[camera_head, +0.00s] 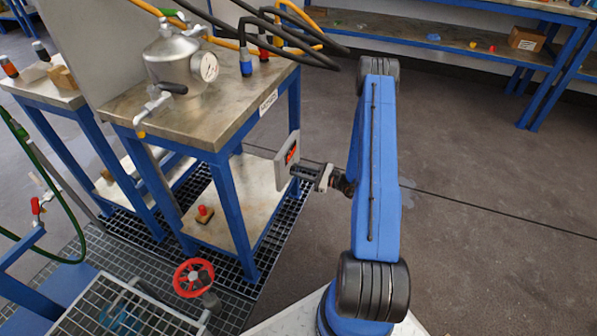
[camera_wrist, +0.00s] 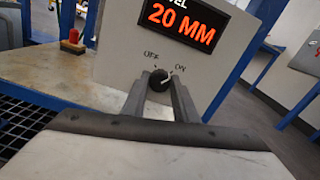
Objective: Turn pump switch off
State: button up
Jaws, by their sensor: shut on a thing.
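The pump switch is a black round knob (camera_wrist: 158,80) on a grey panel (camera_wrist: 125,52), with the labels OFF to its upper left and ON to its upper right. A light mark on the knob appears to point toward ON. My gripper (camera_wrist: 160,87) is shut on the knob, with one finger on each side. In the head view the panel (camera_head: 281,172) stands at the table's right side and my gripper (camera_head: 297,171) reaches it from the right. The knob is hidden there.
A red-lit display (camera_wrist: 182,24) above the knob reads 20 MM. A metal vessel with a gauge (camera_head: 180,65) stands on the blue-legged table (camera_head: 225,110). A red handwheel (camera_head: 194,277) is at the lower left. Open floor (camera_head: 480,180) lies to the right.

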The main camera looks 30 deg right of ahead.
jog(key=shift+s+a+f+n, duration=0.1)
jog(key=shift+n, duration=3.65)
jog(key=shift+f+n, duration=0.1)
jog(key=shift+n, duration=3.95)
jog(key=o, duration=1.1)
jog(key=shift+c, duration=0.2)
jog(key=v, duration=1.7)
jog(key=shift+s, duration=0.2)
